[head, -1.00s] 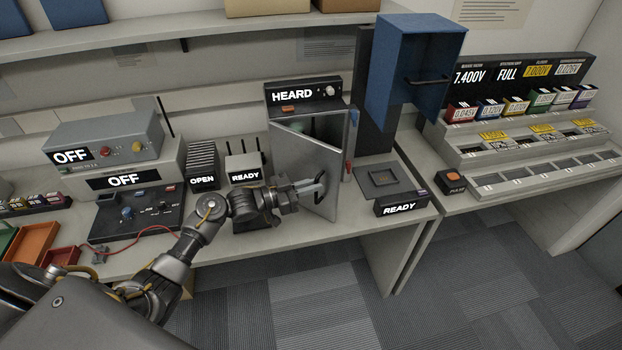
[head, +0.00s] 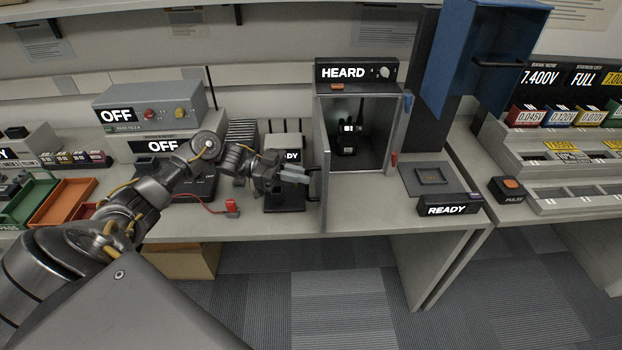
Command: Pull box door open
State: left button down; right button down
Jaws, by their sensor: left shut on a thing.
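The grey box (head: 361,88) under the HEARD panel (head: 345,72) stands on the bench with its front open. Its door (head: 321,170) is swung wide to the left and shows nearly edge-on. Inside the box a dark radio (head: 347,140) with a small lit display stands upright. My left gripper (head: 300,178) is at the door's outer left side, shut on the dark door handle (head: 313,185), which it partly hides. My right gripper is not in view.
A blue cabinet (head: 480,55) hangs at the right above a dark pad and a READY sign (head: 449,210). A READY unit (head: 284,150) stands behind my left gripper. Trays (head: 62,203) lie at the left. The floor before the bench is clear.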

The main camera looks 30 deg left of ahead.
pick_arm(q)
jog(key=shift+w+a+r, duration=0.15)
jog(key=shift+a+r, duration=0.2)
jog(key=shift+a, duration=0.1)
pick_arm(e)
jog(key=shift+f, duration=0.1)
pick_arm(q)
jog(key=c, duration=1.7)
grip_release()
jog(key=shift+c, duration=0.2)
jog(key=shift+o, duration=1.2)
jog(key=shift+w+f, duration=0.15)
jog(key=shift+f, duration=0.05)
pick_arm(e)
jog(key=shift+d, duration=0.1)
